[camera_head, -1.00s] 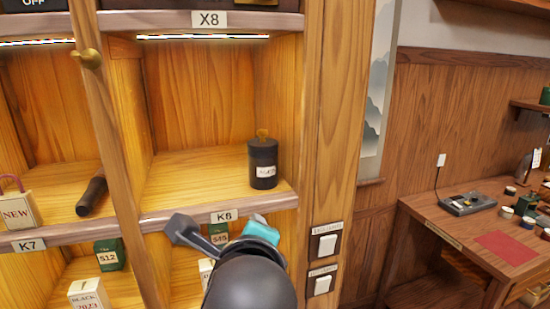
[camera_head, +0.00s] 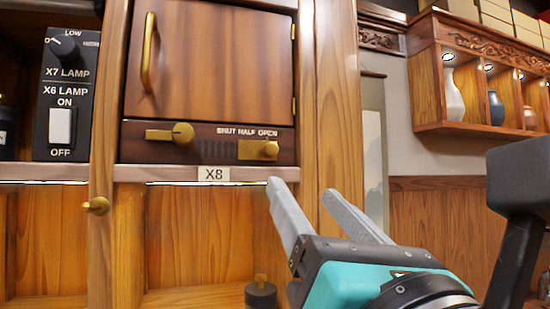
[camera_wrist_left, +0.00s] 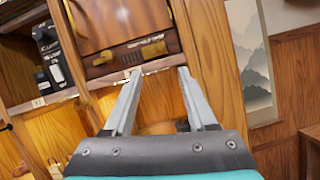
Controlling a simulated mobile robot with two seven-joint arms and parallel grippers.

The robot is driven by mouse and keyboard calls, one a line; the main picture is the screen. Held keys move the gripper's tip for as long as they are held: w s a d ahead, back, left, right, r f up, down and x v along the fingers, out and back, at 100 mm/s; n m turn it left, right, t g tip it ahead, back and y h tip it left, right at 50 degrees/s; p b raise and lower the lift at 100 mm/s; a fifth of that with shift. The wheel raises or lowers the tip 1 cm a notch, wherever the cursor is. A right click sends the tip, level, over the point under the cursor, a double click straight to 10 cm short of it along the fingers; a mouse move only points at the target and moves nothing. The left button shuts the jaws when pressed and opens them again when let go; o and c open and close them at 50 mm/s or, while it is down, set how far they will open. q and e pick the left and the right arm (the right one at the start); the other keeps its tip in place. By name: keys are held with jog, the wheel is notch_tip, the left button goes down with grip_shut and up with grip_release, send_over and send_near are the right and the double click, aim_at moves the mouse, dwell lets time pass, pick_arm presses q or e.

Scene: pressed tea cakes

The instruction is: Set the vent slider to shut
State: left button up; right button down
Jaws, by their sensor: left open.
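The vent slider is a brass knob (camera_head: 258,150) on the dark panel (camera_head: 200,158) under a wooden cabinet door, above the X8 label. It sits at the right end, below the word OPEN of the SHUT HALF OPEN scale; dark vent slots are to its left. The knob also shows in the left wrist view (camera_wrist_left: 153,49), beyond the fingertips. My left gripper (camera_head: 305,190) is open and empty, below and right of the knob and apart from it. It also shows in the left wrist view (camera_wrist_left: 158,73). My right gripper is not in view.
A brass latch (camera_head: 170,133) is at the panel's left. The wooden door (camera_head: 215,60) has a brass handle (camera_head: 149,52). A lamp switch box (camera_head: 68,95) stands left of the post. A black canister (camera_head: 260,294) is in the compartment below. A vase shelf (camera_head: 480,125) hangs at right.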

pick_arm(q)
jog(key=p, duration=0.4)
send_near(272, 151)
jog(key=x, duration=0.7)
jog(key=shift+w+a+r, duration=0.15)
jog(key=shift+w+r, duration=0.05)
jog(key=shift+w, duration=0.1)
jog(key=shift+w+r, duration=0.1)
jog(key=shift+w, duration=0.3)
grip_shut()
dwell(0.7)
